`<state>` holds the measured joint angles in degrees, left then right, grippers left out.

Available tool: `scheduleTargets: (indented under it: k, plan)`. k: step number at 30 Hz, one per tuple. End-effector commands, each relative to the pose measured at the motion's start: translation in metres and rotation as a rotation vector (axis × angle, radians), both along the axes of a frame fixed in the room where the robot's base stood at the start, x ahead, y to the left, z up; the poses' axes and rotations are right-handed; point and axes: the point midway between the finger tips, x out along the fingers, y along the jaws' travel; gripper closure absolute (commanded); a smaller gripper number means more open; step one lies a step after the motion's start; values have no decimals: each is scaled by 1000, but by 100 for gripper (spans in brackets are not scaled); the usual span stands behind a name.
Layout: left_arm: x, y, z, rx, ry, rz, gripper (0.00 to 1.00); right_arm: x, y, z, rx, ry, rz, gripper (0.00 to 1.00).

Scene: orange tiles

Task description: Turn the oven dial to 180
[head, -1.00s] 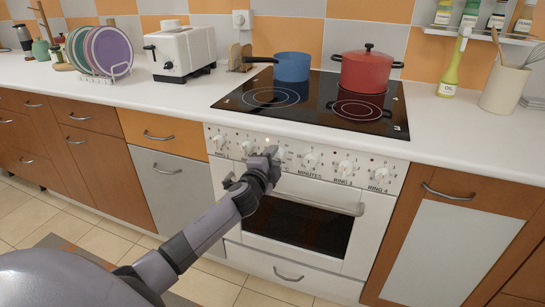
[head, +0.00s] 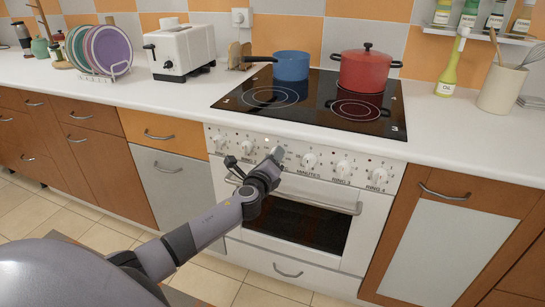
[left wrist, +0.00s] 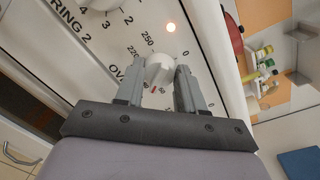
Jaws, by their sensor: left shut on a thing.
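The oven dial (left wrist: 158,68) is a white knob on the white control panel, in the middle of the left wrist view. My left gripper (head: 276,155) is at the panel in the head view, and its jaws mostly hide the dial there. In the left wrist view my left gripper (left wrist: 160,76) has one finger on each side of the knob and is shut on it. A small red mark shows at the knob's lower edge. Printed numbers such as 250, 220, 50 and 0 show around it; others are hidden by the fingers. My right gripper is not in view.
Ring knobs (head: 344,170) and a minutes knob (head: 309,160) sit beside the dial. The oven door handle (head: 318,203) runs just below. A blue pan (head: 291,66) and a red pot (head: 366,72) stand on the hob. A small lamp (left wrist: 171,28) glows on the panel.

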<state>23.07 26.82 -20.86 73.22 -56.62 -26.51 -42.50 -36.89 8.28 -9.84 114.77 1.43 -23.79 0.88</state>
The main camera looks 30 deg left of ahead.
Motion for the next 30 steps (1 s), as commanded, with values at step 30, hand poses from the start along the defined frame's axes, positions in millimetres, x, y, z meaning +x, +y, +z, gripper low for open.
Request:
scheduleTargets:
  k: [30]
  plan:
    - [0,-1,0,262,64,0,92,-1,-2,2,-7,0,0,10]
